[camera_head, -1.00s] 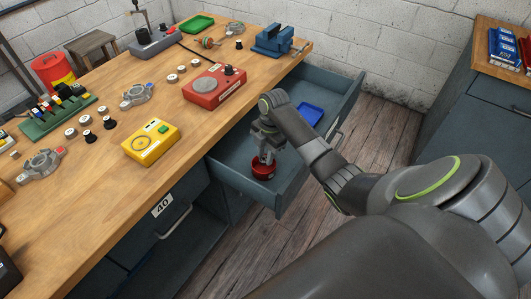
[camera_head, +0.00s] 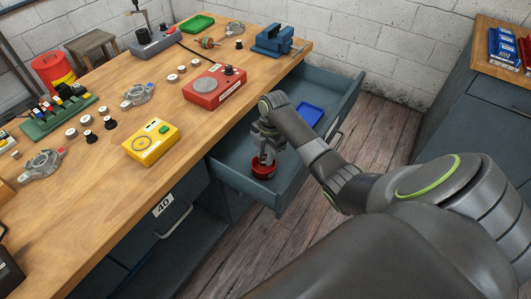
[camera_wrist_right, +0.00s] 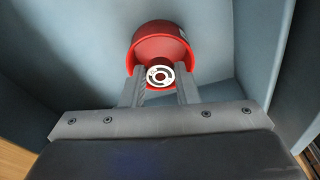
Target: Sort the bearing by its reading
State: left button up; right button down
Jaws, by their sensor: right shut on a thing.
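My right gripper (camera_head: 265,148) reaches down into the open drawer (camera_head: 232,167), over a round red cup (camera_head: 263,171). In the right wrist view the gripper (camera_wrist_right: 160,88) is shut on a small silver ring-shaped bearing (camera_wrist_right: 159,76). The bearing is between the fingertips, in front of the red cup (camera_wrist_right: 160,40); I cannot tell whether it is inside the cup or just above its rim. A yellow tester (camera_head: 151,142) with a round dial and a green spot lies on the bench. My left gripper is not in view.
A blue tray (camera_head: 309,115) lies deeper in the drawer. The wooden bench (camera_head: 110,190) holds a red meter box (camera_head: 214,87), a blue vise (camera_head: 274,41), a green tray (camera_head: 197,23), alternator housings and several small round parts. The drawer walls stand close around my right gripper.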

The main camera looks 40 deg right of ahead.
jog(key=shift+f, duration=0.25)
dwell(0.7)
jog(key=shift+p, duration=0.5)
dwell(0.3)
jog(key=c, duration=1)
grip_release()
jog(key=shift+c, duration=0.2)
jog(key=c, duration=0.4)
notch_tip(320, 180, up, 8)
jog(key=p, duration=0.8)
